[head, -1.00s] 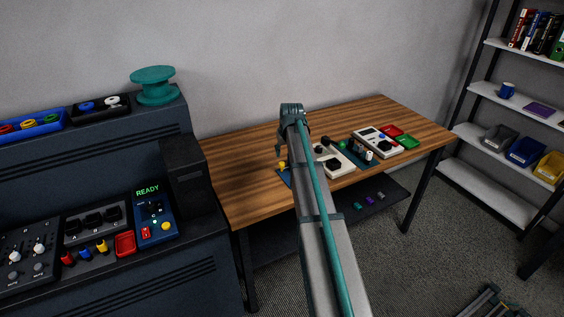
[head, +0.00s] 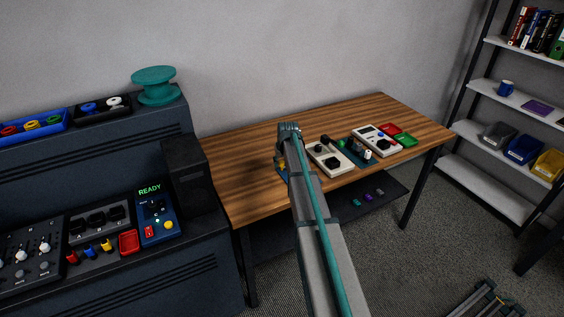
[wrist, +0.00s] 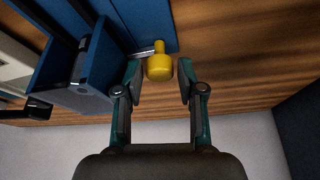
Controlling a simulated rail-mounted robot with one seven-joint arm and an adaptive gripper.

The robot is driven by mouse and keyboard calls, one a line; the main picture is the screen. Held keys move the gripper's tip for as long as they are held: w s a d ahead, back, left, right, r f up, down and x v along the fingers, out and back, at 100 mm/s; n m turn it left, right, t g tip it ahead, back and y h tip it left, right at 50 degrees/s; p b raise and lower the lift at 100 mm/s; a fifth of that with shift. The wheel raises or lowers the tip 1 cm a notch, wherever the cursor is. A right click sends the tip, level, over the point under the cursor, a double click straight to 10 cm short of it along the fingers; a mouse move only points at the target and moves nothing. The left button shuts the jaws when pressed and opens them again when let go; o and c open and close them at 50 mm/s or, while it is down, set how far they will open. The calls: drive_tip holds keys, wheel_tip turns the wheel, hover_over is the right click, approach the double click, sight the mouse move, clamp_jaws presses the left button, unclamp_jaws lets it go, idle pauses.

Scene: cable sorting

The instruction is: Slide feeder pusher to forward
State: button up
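The feeder pusher has a yellow knob (wrist: 159,69) on a thin metal rod, seen in the wrist view. The rod runs to the blue feeder (wrist: 148,18), which lies on the wooden table. My gripper (wrist: 160,74) is open, with one finger on each side of the knob. A small gap shows between the knob and the right finger; the left finger is very close, and I cannot tell if it touches. In the head view my arm hides most of the feeder and the knob.
On the wooden table (head: 240,160), a pale box with black knobs (head: 329,158), another pale device (head: 377,139) and red and green trays (head: 404,138) stand right of my arm. A dark console (head: 190,180) stands left. The table's left part is clear.

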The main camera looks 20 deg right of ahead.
clamp_jaws()
drive_tip(key=s, duration=0.3)
drive_tip(key=s+b, duration=0.1)
drive_tip(key=s, duration=0.2)
drive_tip(key=s+b, duration=0.1)
drive_tip(key=s, duration=0.2)
drive_tip(key=shift+d+f, duration=0.1)
drive_tip(key=shift+d, duration=0.15)
unclamp_jaws()
drive_tip(key=shift+s, duration=0.1)
drive_tip(key=v, duration=1.2)
